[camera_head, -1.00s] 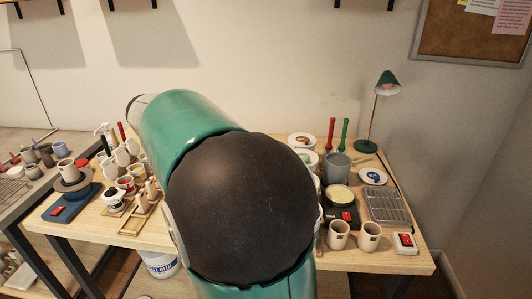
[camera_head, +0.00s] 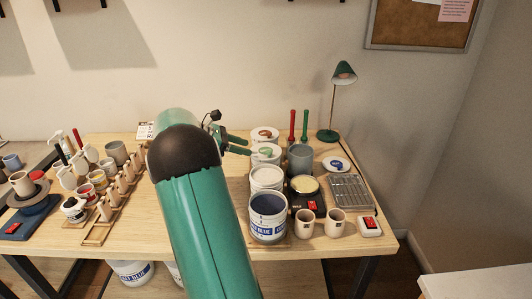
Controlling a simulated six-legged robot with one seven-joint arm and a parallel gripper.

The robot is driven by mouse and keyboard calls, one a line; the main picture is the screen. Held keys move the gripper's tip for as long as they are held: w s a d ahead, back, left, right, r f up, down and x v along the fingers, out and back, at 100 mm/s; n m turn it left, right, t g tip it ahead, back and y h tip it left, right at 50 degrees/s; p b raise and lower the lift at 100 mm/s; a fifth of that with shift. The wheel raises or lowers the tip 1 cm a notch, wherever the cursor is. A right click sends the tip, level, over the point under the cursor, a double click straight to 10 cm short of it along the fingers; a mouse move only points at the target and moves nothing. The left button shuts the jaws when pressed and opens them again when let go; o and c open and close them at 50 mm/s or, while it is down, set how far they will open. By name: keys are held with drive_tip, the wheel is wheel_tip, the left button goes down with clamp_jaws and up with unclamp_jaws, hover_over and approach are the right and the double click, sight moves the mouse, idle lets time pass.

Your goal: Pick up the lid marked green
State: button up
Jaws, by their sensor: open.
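The lid marked green (camera_head: 266,150) sits on a white tub in the row of tubs, between the lid with a reddish mark (camera_head: 265,133) behind it and a tub with white contents or top (camera_head: 266,175) in front. My gripper (camera_head: 248,146) is open, with its green fingers pointing right, just left of the green-marked lid. It appears empty. I cannot tell whether a fingertip touches the lid or tub. My arm hides part of the table to the left.
An open tub of dark blue (camera_head: 268,204) stands at the front of the row. A grey pot (camera_head: 299,158) is close to the right of the green-marked lid. Red and green upright tools (camera_head: 299,124) stand behind. A wooden rack (camera_head: 117,196) is left of my arm.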

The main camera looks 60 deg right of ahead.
sight(268, 151)
drive_tip(key=x, duration=0.7)
drive_tip(key=shift+d+r, duration=0.2)
drive_tip(key=shift+d, duration=0.25)
clamp_jaws()
